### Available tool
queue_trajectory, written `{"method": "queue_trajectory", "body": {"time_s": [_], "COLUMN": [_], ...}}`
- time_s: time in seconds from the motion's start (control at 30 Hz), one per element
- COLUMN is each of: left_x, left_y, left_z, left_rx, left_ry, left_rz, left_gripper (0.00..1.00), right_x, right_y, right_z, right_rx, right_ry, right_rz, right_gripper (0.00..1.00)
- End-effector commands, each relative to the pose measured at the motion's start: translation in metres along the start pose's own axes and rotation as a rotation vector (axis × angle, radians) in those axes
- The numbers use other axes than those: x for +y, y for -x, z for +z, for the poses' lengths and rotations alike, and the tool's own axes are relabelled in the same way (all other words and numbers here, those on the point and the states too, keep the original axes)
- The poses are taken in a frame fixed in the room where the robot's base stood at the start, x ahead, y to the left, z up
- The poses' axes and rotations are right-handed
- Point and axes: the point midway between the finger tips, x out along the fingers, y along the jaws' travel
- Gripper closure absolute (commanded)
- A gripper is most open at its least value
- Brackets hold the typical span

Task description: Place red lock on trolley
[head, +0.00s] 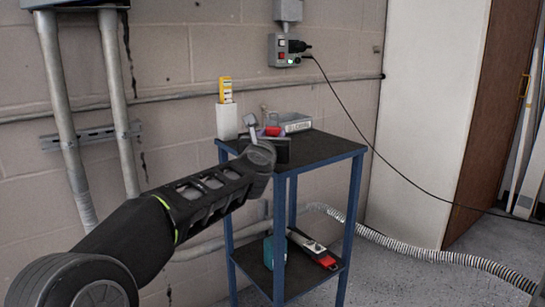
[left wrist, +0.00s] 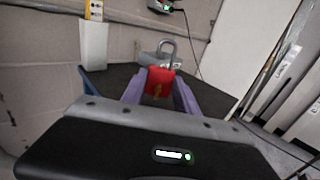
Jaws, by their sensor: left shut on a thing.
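A red padlock (left wrist: 160,82) with a grey shackle is between the purple-grey fingers of my left gripper (left wrist: 161,92) in the left wrist view. The fingers are shut on it. In the head view the red lock (head: 272,131) shows small beside my left gripper (head: 265,129), over the trolley's top shelf. The trolley (head: 325,146) has a black top and blue legs. I cannot tell whether the lock touches the top. My right gripper is not in view.
A white holder (head: 227,121) with a yellow device (head: 225,90) stands at the trolley's back left. A grey labelled box (head: 296,123) lies behind the lock. The top's right side is clear. A black cable (head: 345,115) hangs from the wall box (head: 289,50) behind.

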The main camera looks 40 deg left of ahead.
Motion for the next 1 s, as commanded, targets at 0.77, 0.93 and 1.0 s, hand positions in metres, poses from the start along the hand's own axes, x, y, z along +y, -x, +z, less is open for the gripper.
{"method": "queue_trajectory", "body": {"time_s": [0.77, 0.93, 1.0], "left_x": [0.0, 0.0, 0.0], "left_y": [0.0, 0.0, 0.0], "left_z": [-0.036, -0.037, -0.037], "left_rx": [0.0, 0.0, 0.0], "left_ry": [0.0, 0.0, 0.0], "left_rz": [0.001, 0.0, 0.0], "left_gripper": [1.0, 0.54, 0.48], "right_x": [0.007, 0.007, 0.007], "right_y": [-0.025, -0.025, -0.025], "right_z": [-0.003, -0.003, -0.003], "right_rx": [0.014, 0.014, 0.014], "right_ry": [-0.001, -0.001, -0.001], "right_rz": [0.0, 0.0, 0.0], "right_gripper": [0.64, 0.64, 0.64]}}
